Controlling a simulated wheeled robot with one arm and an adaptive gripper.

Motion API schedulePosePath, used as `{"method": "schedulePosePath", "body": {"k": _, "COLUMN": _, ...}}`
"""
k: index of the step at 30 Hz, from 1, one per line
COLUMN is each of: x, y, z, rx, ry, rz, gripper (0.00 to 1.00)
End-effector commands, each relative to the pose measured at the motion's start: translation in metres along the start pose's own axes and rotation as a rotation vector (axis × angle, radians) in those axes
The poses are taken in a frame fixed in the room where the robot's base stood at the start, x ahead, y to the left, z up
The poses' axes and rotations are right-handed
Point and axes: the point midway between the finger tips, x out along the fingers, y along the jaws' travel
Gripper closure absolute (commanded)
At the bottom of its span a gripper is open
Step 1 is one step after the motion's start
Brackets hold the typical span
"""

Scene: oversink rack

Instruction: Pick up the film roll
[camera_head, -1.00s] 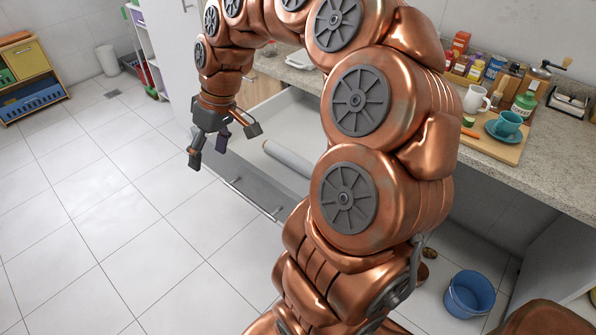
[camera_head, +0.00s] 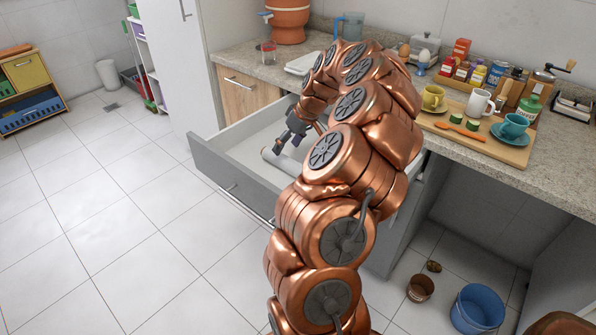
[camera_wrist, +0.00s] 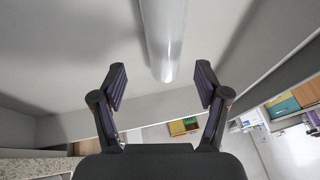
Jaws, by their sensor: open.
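The film roll (camera_head: 281,163) is a pale grey cylinder lying in an open white drawer (camera_head: 235,148). My arm hides part of it in the head view. My gripper (camera_head: 287,147) is over the drawer, close to the roll's near end. In the wrist view the roll (camera_wrist: 164,38) runs from the top edge down to its end near the middle. My gripper (camera_wrist: 160,84) is open there, with one finger on each side of the line of the roll. Nothing is between the fingertips, and the roll looks apart from both.
The drawer's grey front (camera_head: 232,180) and side walls surround the roll. The counter (camera_head: 480,165) behind holds a wooden board (camera_head: 470,140) with cups and mugs. A blue bucket (camera_head: 474,308) and a brown pot (camera_head: 420,289) stand on the floor. The tiled floor at left is clear.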

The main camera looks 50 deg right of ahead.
Motion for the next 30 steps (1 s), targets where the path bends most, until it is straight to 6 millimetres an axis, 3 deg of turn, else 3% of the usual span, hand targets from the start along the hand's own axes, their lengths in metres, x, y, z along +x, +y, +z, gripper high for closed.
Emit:
{"method": "schedulePosePath", "body": {"k": 5, "x": 0.011, "y": -0.002, "z": -0.001, "rx": 0.0, "ry": 0.0, "rz": 0.0, "gripper": 0.26}}
{"method": "schedulePosePath", "body": {"k": 14, "x": 0.049, "y": -0.007, "z": -0.001, "rx": 0.0, "ry": 0.0, "rz": -0.001, "gripper": 0.26}}
{"method": "schedulePosePath", "body": {"k": 21, "x": 0.052, "y": -0.006, "z": -0.001, "rx": 0.0, "ry": 0.001, "rz": 0.001, "gripper": 0.26}}
{"method": "schedulePosePath", "body": {"k": 30, "x": 0.052, "y": -0.006, "z": -0.001, "rx": 0.0, "ry": 0.001, "rz": 0.001, "gripper": 0.56}}
